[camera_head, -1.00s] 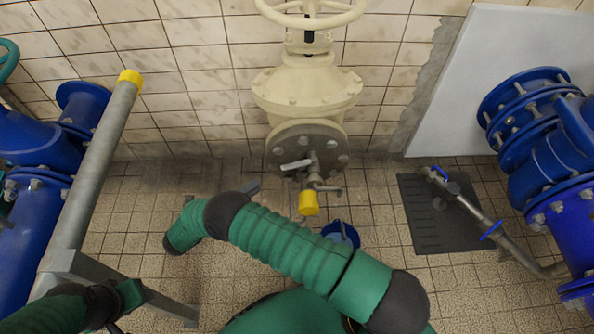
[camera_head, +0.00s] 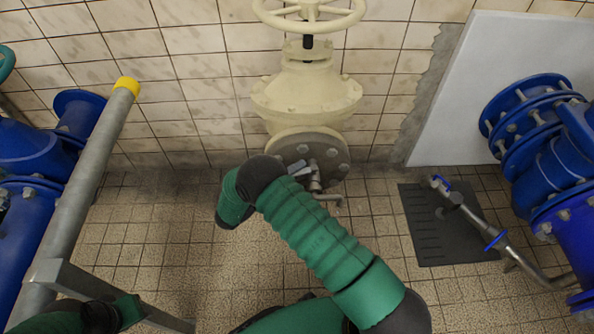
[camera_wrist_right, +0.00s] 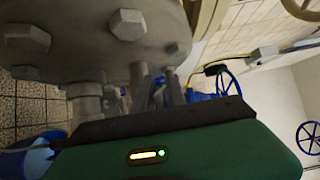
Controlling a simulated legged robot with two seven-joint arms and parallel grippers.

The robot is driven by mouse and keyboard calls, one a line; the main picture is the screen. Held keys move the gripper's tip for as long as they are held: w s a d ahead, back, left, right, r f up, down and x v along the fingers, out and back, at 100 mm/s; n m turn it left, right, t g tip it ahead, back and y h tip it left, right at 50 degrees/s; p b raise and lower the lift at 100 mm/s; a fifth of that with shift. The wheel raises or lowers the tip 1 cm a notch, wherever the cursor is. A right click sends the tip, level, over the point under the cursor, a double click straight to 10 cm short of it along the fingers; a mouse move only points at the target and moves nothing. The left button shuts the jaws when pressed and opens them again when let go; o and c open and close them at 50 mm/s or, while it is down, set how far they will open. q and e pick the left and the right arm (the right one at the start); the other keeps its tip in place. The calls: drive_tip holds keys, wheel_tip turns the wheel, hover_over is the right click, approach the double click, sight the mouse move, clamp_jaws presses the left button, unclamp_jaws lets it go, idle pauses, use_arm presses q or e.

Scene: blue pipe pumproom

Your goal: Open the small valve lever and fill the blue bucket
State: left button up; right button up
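The small valve (camera_head: 314,181) with its lever sits below the round flange of the cream valve in the head view, its thin spout (camera_head: 328,197) pointing right. My right gripper (camera_head: 298,172) is beside the lever, mostly hidden behind my green arm. In the right wrist view its fingers (camera_wrist_right: 168,92) are close to the small valve under the bolted flange; whether they are open, or touch the lever, is unclear. The blue bucket (camera_wrist_right: 40,155) shows at the lower left of the wrist view; my arm hides it in the head view. My left gripper is not in view.
The cream valve (camera_head: 305,85) stands against the tiled wall. Large blue pipes (camera_head: 545,130) are at right, with a thin pipe (camera_head: 470,217) over a dark floor grate (camera_head: 425,235). A grey rail (camera_head: 85,190) with a yellow cap runs at left.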

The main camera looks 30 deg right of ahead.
clamp_jaws()
drive_tip(key=shift+s+a+f, duration=0.1)
idle(1.3)
